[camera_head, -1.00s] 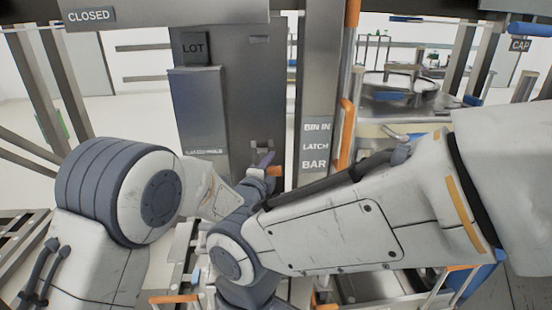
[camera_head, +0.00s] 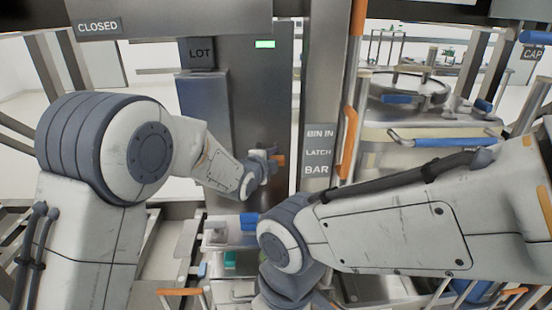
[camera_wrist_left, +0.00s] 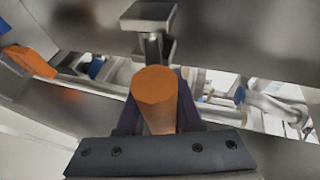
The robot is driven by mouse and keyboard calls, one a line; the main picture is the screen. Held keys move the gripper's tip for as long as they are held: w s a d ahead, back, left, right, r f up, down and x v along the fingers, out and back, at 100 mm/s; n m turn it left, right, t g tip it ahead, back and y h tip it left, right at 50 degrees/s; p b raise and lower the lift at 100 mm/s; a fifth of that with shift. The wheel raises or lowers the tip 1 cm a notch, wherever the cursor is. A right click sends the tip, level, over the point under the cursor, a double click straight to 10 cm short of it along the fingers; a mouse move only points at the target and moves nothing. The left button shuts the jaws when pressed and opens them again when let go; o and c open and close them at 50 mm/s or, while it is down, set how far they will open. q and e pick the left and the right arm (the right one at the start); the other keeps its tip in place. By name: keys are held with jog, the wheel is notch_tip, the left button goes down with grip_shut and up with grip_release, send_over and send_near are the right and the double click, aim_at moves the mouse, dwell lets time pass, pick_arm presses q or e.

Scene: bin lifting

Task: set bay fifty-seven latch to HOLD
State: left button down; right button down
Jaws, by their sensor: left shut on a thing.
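My left gripper (camera_head: 266,164) is in front of the tall grey panel (camera_head: 260,90), at its lower right. It is shut on the orange latch handle (camera_head: 281,160). In the left wrist view the rounded end of the orange handle (camera_wrist_left: 155,88) stands between the dark fingers (camera_wrist_left: 160,118), in front of a metal latch block (camera_wrist_left: 148,18). A small lamp (camera_head: 265,44) at the panel's top glows green. No HOLD mark is readable, and my left forearm covers part of the panel. My right arm crosses the lower right; its gripper is not in view.
A post right of the panel carries a label plate (camera_head: 319,152) reading BIN IN, LATCH, BAR. An orange upright rail (camera_head: 348,128) stands beside it. A round metal vessel (camera_head: 410,90) is behind at the right. My right forearm is close below the post.

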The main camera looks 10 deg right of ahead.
pick_arm(q)
jog(key=c, duration=0.6)
grip_release()
jog(key=b+v, duration=0.2)
jog(key=v, duration=0.8)
jog(key=shift+s+a+b, duration=0.15)
jog(key=shift+a+b, duration=0.05)
jog(key=shift+b, duration=0.15)
jog(key=s+a+f+n+g+y, duration=0.2)
jog(key=s+a+f+n+g, duration=0.1)
jog(key=s, duration=0.8)
jog(key=s+a+f+n+g+y, duration=0.2)
jog(key=s+a+f+n+g, duration=0.2)
jog(key=s+n, duration=0.3)
jog(key=s+a+f+n+g+y, duration=0.2)
jog(key=s+a+f+n+g, duration=0.1)
jog(key=s, duration=1.2)
jog(key=shift+s+a+f+n+g+p, duration=0.15)
jog(key=shift+a+n+g, duration=0.1)
jog(key=shift+n+g, duration=0.35)
jog(key=shift+w+a+f+n+g+p, duration=0.15)
jog(key=shift+a+n+g, duration=0.1)
jog(key=shift+n+g, duration=0.35)
